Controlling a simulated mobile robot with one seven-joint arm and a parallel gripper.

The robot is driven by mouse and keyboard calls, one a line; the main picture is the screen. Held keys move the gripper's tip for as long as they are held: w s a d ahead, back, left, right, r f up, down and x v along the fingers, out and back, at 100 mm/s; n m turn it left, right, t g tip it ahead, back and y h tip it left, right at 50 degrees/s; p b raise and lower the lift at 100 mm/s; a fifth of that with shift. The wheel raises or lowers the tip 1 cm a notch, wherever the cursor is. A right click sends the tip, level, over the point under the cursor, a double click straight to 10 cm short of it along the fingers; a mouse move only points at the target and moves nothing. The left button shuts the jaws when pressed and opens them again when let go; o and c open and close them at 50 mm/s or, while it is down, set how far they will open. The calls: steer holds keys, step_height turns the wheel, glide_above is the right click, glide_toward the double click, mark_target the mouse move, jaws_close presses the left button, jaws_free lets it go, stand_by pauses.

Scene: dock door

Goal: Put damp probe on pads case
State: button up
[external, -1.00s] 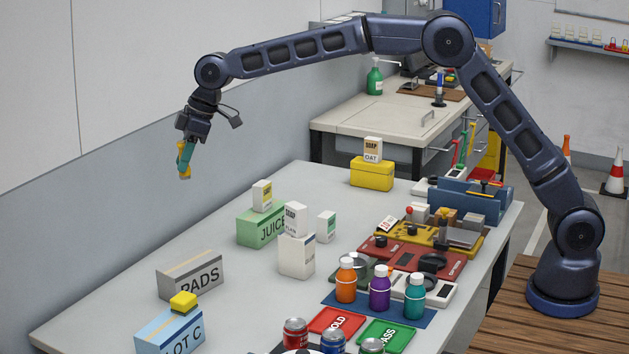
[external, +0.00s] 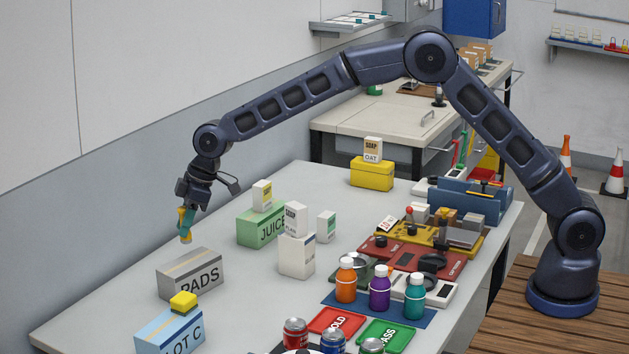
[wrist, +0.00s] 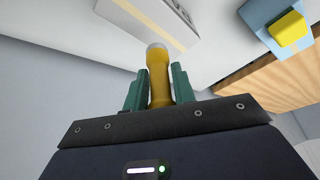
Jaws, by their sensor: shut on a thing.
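The damp probe (wrist: 159,75), a yellow stick with a pale rounded end, is held between the teal fingers of my gripper (wrist: 158,88) in the wrist view. In the external view my gripper (external: 187,222) points down, with the yellow probe (external: 185,237) sticking out below the fingers. The pads case (external: 190,276), a grey box with a tan stripe marked PADS, stands on the table below. The probe is above it and apart from it, near its back edge in the picture. The case also shows at the top of the wrist view (wrist: 152,18), with nothing seen on its visible top.
A blue LOT C box (external: 168,334) with a yellow block (external: 184,302) on top stands in front of the case. A green JUICE box (external: 259,228) and white cartons (external: 296,255) stand to the right. The wall (external: 60,230) runs along the left.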

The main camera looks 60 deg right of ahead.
mark_target(187, 241)
steer(key=shift+f, duration=2.45)
steer(key=o, duration=1)
steer(key=shift+f, duration=0.1)
steer(key=v, duration=1.2)
steer(key=shift+r, duration=0.2)
